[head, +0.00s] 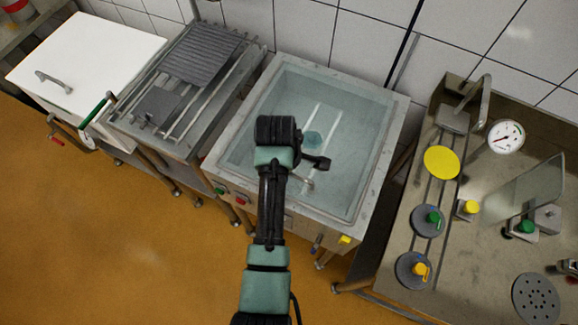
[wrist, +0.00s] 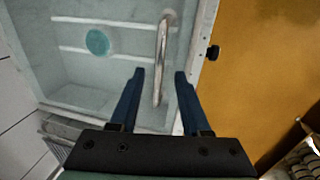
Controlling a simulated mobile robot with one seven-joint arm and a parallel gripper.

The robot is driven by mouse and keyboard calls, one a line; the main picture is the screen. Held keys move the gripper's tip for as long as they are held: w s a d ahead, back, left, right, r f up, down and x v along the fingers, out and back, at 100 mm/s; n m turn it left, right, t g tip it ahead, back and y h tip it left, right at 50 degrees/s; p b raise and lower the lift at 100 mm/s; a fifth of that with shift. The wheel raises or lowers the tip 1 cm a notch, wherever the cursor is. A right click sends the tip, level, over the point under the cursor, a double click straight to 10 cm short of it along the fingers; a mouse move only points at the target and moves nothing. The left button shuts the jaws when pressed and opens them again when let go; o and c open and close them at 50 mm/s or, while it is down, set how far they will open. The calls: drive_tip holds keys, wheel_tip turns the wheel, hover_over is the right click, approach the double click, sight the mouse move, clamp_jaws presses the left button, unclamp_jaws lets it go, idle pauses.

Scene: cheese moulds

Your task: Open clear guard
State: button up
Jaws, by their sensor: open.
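A clear guard (head: 345,125) lies like a lid over the square metal tub in the middle of the head view. It looks closed. It also shows in the wrist view (wrist: 105,70), with a bent metal bar handle (wrist: 163,45) on it. My gripper (head: 323,163) is over the guard's front part and partly hides it and the handle. In the wrist view my gripper (wrist: 158,74) is open, and the handle appears between the two blue fingers. I cannot tell how far the fingertips are from the guard, and they do not grip the handle.
Red and green buttons (head: 241,200) sit on the tub's front. A metal rack (head: 200,60) and a white-lidded box (head: 85,65) stand left. A bench (head: 400,275) with weights, a gauge (head: 505,137) and an upright clear panel (head: 530,190) stands right. Tiled wall behind; orange floor (head: 90,240) in front is clear.

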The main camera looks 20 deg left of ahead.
drive_tip(key=shift+w+f, duration=0.15)
drive_tip(key=shift+f, duration=0.45)
drive_tip(key=shift+w+f, duration=0.15)
drive_tip(key=shift+f, duration=0.45)
clamp_jaws()
idle(0.6)
